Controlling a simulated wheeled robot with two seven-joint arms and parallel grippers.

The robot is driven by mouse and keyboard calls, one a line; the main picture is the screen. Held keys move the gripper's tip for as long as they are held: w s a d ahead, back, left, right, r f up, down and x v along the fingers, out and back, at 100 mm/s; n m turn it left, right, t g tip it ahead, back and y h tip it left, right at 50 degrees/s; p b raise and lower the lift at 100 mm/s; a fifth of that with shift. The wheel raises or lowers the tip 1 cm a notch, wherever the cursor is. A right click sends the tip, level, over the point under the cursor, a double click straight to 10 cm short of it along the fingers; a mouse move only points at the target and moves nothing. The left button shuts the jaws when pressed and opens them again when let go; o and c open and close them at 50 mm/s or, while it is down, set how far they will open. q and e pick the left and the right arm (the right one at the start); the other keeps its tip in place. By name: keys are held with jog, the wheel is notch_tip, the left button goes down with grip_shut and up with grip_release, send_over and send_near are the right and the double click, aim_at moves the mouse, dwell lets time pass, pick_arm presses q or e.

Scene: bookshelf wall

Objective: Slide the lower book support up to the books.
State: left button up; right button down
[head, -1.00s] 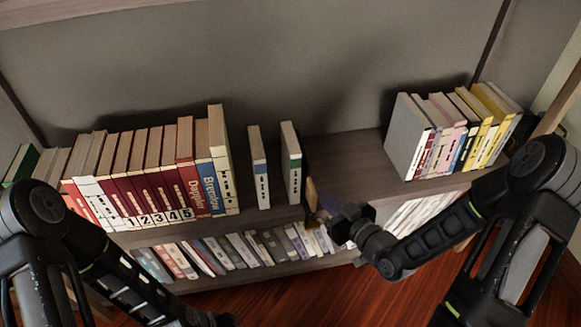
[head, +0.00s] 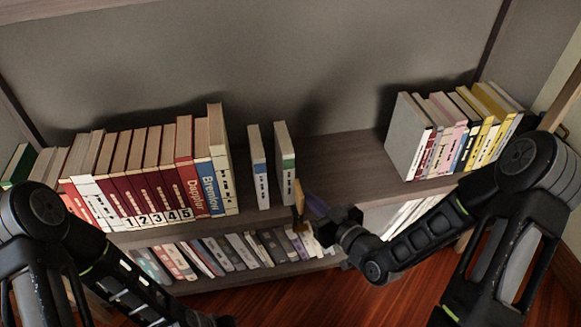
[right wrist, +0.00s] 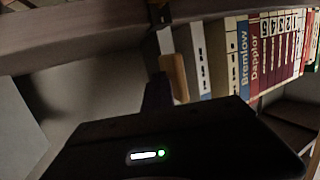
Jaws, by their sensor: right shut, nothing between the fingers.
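A light wooden book support (head: 299,197) stands upright near the front edge of the middle shelf, just right of a thin white book with a green band (head: 286,165). In the right wrist view the support (right wrist: 175,76) stands close beside the white book (right wrist: 160,45); I cannot tell whether they touch. My right gripper (head: 314,205) is shut and empty, its dark fingers at the support's right side. The fingers also show in the right wrist view (right wrist: 158,97), with their tips by the support. My left arm is at the lower left; its gripper is out of the picture.
Another thin white book (head: 259,170) stands left of the green-banded one, with a gap between them. A long row of books (head: 150,185) fills the left side. A second group (head: 455,130) stands at the right. The middle shelf is bare between (head: 345,165). Several books line the shelf below (head: 225,252).

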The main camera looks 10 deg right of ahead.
aim_at(299, 206)
jog(key=shift+a+b, duration=0.35)
jog(key=shift+a, duration=1.65)
jog(key=shift+a, duration=2.7)
jog(key=d, duration=0.4)
jog(key=shift+d, duration=0.1)
